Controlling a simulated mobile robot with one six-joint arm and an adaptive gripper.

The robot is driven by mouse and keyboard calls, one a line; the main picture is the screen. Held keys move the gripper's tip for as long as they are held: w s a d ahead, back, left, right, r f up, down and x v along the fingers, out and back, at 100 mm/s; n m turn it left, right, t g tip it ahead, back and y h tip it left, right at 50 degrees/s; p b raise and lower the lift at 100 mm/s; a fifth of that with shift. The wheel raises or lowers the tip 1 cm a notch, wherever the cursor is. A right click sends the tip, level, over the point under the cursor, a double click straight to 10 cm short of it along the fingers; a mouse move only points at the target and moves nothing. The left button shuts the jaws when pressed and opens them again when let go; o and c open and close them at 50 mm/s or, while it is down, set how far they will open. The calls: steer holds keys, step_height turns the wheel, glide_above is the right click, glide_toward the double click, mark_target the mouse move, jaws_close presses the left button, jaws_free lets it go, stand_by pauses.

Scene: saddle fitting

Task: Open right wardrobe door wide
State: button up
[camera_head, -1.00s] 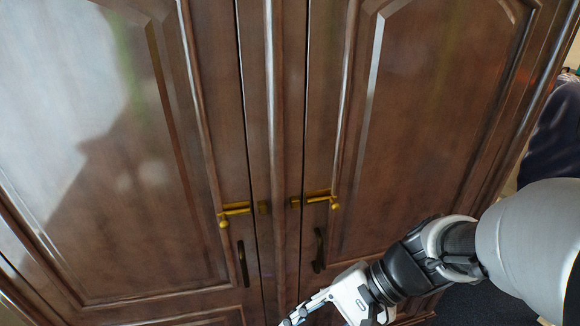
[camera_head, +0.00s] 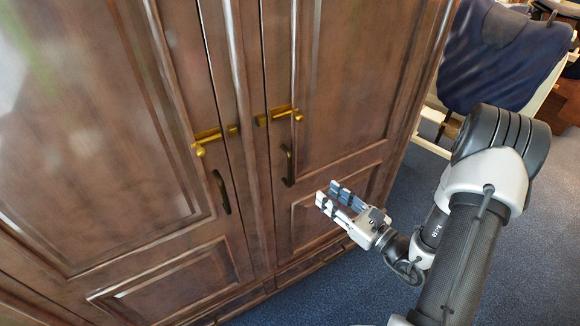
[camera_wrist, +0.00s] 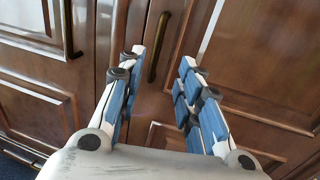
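The right wardrobe door (camera_head: 350,85) is brown panelled wood and looks shut against the centre post. Its dark upright bar handle (camera_head: 287,165) is near its left edge; it also shows in the wrist view (camera_wrist: 158,47). A brass slide bolt (camera_head: 283,114) sits above that handle; I cannot tell whether it is engaged. My gripper (camera_head: 329,194) is open and empty, in front of the right door's lower part, right of and lower than the handle. In the wrist view the handle appears between my open fingers (camera_wrist: 157,70), beyond the tips and apart from them.
The left door (camera_head: 110,120) looks shut, with its own dark handle (camera_head: 221,191) and brass bolt (camera_head: 208,137). Blue carpet (camera_head: 370,275) is open floor in front and right. A chair with a dark blue cover (camera_head: 505,55) stands at the back right.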

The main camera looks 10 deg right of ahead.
mark_target(291, 167)
steer(key=b+x, duration=0.2)
steer(key=x, duration=1.4)
steer(key=shift+w+a, duration=0.1)
steer(key=shift+a, duration=0.1)
steer(key=shift+c, duration=0.4)
jaws_close()
